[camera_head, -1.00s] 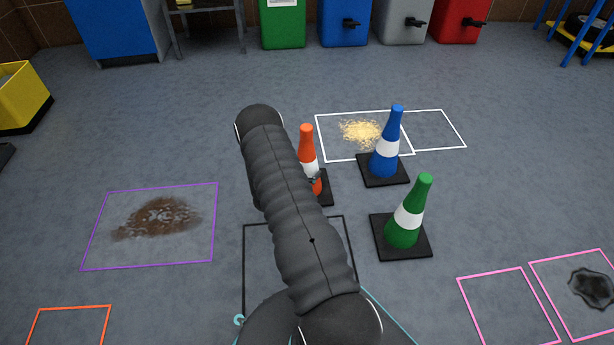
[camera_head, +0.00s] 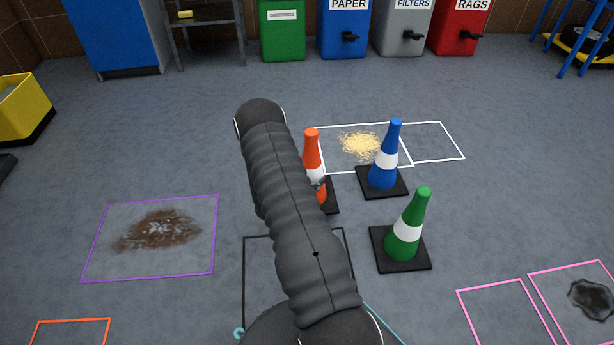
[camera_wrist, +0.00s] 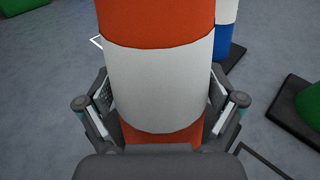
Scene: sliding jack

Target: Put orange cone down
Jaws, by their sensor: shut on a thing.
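The orange cone (camera_head: 312,150) has a white band and a black base, and stands upright just right of my arm in the head view. My arm hides its left side. In the wrist view the orange cone (camera_wrist: 158,80) fills the middle, with my gripper's fingers (camera_wrist: 160,108) on both sides of its white band. My gripper is shut on the cone. I cannot tell whether the cone's base touches the floor.
A blue cone (camera_head: 385,160) stands close to the right and a green cone (camera_head: 406,235) stands nearer. White outlined squares (camera_head: 437,143) lie behind, one with yellow spill (camera_head: 361,145). A purple square (camera_head: 150,275) with a brown stain is left. Bins (camera_head: 345,45) line the back.

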